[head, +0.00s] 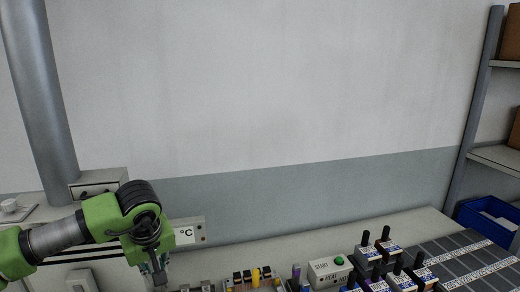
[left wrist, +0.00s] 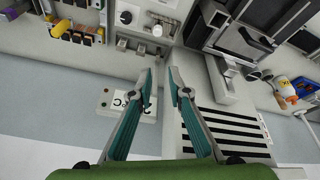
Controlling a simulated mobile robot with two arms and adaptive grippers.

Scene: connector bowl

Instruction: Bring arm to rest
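My left arm, green and grey, comes in from the left in the head view and bends down over the bench. My left gripper (head: 158,278) is at the bottom edge there, partly cut off. In the left wrist view its two teal-padded fingers (left wrist: 160,80) stand apart with a gap between the tips and nothing in it. Below the tips are the bench and a white box marked °C (left wrist: 127,103), which also shows in the head view (head: 187,233) just right of my wrist. My right gripper is in neither view.
A START box with a green button (head: 328,271), black-handled connectors (head: 378,250) and dark grey strips (head: 465,262) lie to the right. A grey post (head: 40,100) rises at the left. Space above the bench is clear.

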